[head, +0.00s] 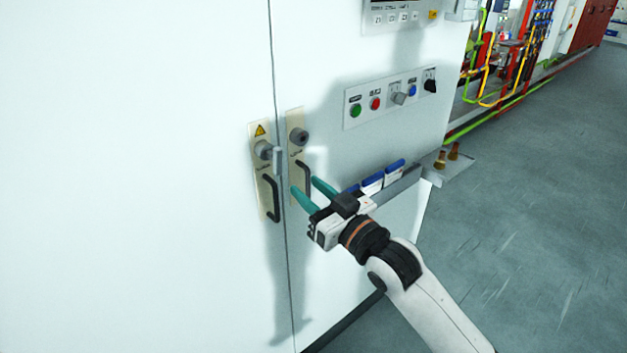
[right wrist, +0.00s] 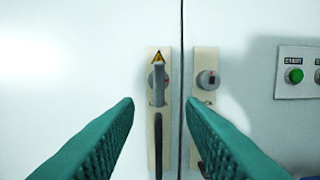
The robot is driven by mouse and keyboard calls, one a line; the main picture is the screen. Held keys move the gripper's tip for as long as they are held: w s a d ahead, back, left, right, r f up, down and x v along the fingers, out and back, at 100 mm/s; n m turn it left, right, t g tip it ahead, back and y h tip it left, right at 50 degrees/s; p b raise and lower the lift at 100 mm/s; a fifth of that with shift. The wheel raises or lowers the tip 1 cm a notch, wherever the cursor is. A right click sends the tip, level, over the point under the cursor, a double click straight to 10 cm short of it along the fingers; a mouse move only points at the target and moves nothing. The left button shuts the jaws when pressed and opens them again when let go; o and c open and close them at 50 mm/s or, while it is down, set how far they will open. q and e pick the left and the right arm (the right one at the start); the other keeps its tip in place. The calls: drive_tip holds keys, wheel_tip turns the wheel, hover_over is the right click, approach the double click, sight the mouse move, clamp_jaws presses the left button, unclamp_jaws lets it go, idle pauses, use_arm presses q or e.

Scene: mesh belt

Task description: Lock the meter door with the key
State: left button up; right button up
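The white cabinet's left door (head: 140,180) stands shut against the right panel, with a thin seam between them. Its lock plate (head: 268,200) has a warning triangle, a grey lock with a key (head: 277,160) standing out of it, and a black handle (head: 271,200). The key also shows in the right wrist view (right wrist: 158,88). A second plate on the right has a round lock (head: 299,137) without a key and another handle. My right gripper (head: 306,190) is open and empty, its teal fingers in front of and below the locks. My left gripper is out of view.
A button panel (head: 392,97) with green and red buttons and switches is right of the locks. A narrow shelf (head: 400,186) with blue-topped items juts out below it. Open grey floor (head: 540,210) lies at the right.

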sight(280, 163)
drive_tip(key=shift+b+x, duration=0.8)
drive_tip(key=shift+x, duration=1.95)
drive_tip(key=shift+r+x, duration=0.1)
drive_tip(key=shift+x, duration=1)
drive_tip(key=shift+r+x, duration=0.15)
drive_tip(key=shift+x, duration=0.95)
clamp_jaws()
